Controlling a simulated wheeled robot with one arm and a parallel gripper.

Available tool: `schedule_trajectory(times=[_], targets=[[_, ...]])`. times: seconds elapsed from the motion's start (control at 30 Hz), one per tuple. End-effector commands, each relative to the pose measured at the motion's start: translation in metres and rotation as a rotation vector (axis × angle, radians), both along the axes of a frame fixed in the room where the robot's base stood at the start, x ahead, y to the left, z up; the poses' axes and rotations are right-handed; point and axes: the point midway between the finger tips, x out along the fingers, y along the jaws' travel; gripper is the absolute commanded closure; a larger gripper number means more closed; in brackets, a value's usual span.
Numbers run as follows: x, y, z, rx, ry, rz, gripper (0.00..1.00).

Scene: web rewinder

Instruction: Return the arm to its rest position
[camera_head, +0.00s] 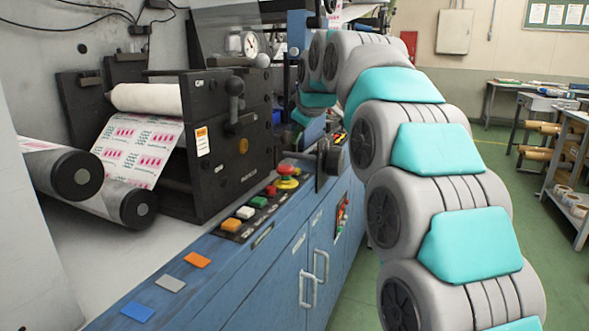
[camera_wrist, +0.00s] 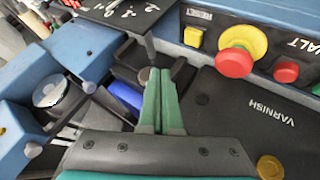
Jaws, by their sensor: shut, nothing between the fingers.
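My arm (camera_head: 430,150), grey with teal pads, rises from the lower right of the head view and curves away along the machine toward the back. Its far end is bunched up near the top middle, and I cannot make out my gripper there. In the wrist view my gripper (camera_wrist: 165,78) shows two green fingers pressed together with nothing between them. The fingertips are over a dark recess in the machine, beside a black panel marked VARNISH (camera_wrist: 255,110). Whether they touch anything I cannot tell.
A red and yellow button (camera_wrist: 237,55) and blue machine blocks (camera_wrist: 85,50) flank my gripper. In the head view, the blue cabinet (camera_head: 275,270) with a red mushroom button (camera_head: 287,172) stands left of my arm. Green floor (camera_head: 545,260) is open at right, before shelving (camera_head: 572,180).

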Motion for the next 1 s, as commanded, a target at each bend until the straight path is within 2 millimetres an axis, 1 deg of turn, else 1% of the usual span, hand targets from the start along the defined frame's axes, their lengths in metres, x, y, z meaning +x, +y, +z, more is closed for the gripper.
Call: schedule_trajectory(times=[0.27,0.37,0.47,0.57,0.6,0.67,0.7,0.77,0.97,1.0], targets=[[-0.001,-0.001,-0.001,0.001,0.004,-0.003,1.0],[-0.01,-0.008,-0.007,0.009,0.031,-0.025,1.0],[-0.029,-0.023,-0.025,0.02,0.097,-0.073,1.0],[-0.059,-0.045,-0.049,0.038,0.184,-0.148,1.0],[-0.072,-0.053,-0.061,0.046,0.223,-0.18,1.0],[-0.093,-0.066,-0.076,0.056,0.275,-0.231,1.0],[-0.108,-0.074,-0.089,0.06,0.314,-0.265,1.0],[-0.131,-0.087,-0.105,0.068,0.367,-0.318,1.0],[-0.216,-0.126,-0.161,0.088,0.536,-0.505,1.0],[-0.235,-0.133,-0.173,0.09,0.569,-0.545,1.0]])
